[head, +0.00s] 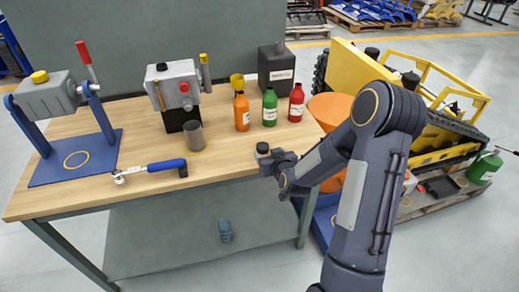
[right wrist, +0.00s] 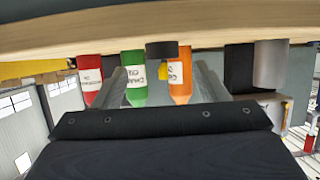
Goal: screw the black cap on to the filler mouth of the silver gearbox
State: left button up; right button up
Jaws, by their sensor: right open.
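The silver gearbox (head: 178,88) stands on a black block at the back of the table. A dark round part (head: 161,66) is on its top; I cannot tell whether it is an open mouth. Part of the gearbox shows at the right of the right wrist view (right wrist: 268,97). A black cap (head: 262,148) sits near the table's front edge, also seen in the right wrist view (right wrist: 161,50). My right gripper (head: 269,158) is open beside the cap. In the wrist view its fingers (right wrist: 161,70) flank the cap; contact is not clear. My left gripper is not in view.
Orange (head: 242,112), green (head: 270,107) and red (head: 296,103) bottles stand behind the cap. A grey cup (head: 194,136) stands before the gearbox. A blue-handled wrench (head: 150,170) lies further left, near a blue stand (head: 75,160). A black canister (head: 276,68) is at the back.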

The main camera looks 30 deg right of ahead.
aim_at(264, 149)
jog(key=p+x, duration=0.1)
jog(key=x, duration=0.4)
jog(key=shift+a+f, duration=0.1)
jog(key=shift+a, duration=0.1)
jog(key=shift+c, duration=0.4)
jog(key=c, duration=1)
